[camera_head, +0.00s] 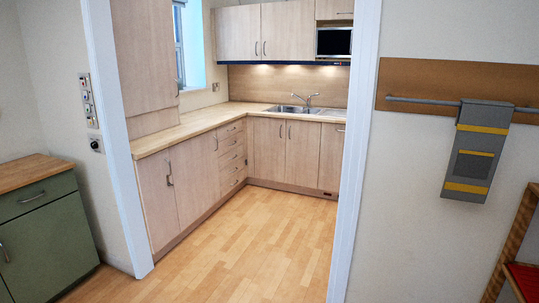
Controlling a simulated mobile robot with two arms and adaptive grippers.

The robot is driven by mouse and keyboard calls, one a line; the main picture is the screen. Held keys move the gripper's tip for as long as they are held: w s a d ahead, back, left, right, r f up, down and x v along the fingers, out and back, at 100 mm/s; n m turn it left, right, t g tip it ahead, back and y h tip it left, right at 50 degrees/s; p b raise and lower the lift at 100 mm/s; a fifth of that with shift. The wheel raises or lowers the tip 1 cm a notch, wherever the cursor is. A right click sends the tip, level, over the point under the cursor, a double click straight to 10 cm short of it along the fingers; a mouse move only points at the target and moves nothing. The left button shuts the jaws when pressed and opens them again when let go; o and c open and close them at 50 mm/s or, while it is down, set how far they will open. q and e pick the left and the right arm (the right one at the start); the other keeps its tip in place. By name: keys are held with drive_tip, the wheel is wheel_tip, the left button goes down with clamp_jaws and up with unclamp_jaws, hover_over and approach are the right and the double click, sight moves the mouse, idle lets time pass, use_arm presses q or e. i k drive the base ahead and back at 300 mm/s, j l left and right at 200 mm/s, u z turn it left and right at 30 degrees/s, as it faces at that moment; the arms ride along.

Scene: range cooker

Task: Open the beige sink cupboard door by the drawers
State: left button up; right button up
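Through a doorway, the beige sink cupboard door (267,150) stands at the back of a kitchen, just right of the corner with the drawers. It looks shut, with a small upright handle near its upper right edge. A similar beige door (302,157) adjoins it on the right. The stack of drawers (231,158) is on the left run of units, with its fronts closed. The steel sink (288,109) and its tap (311,99) are above these doors. Neither of my grippers is in view.
A white door frame (114,130) bounds the opening on the left, another jamb (356,150) on the right. The wooden floor (240,240) between is clear. A green cabinet (40,230) stands left; a rail (420,102) with a hanging towel (477,150) is right.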

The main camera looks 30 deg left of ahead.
sight(271, 134)
drive_tip(key=i+j+u, duration=1.05)
drive_tip(key=i+u, duration=0.2)
drive_tip(key=i+j+z, duration=0.1)
drive_tip(key=i, duration=0.5)
drive_tip(key=i+j, duration=0.1)
drive_tip(key=i, duration=0.5)
drive_tip(key=i+j+z, duration=0.15)
drive_tip(key=i, duration=0.45)
drive_tip(key=i+l+z, duration=0.25)
drive_tip(key=i, duration=0.7)
drive_tip(key=i+z, duration=0.25)
drive_tip(key=i, duration=0.7)
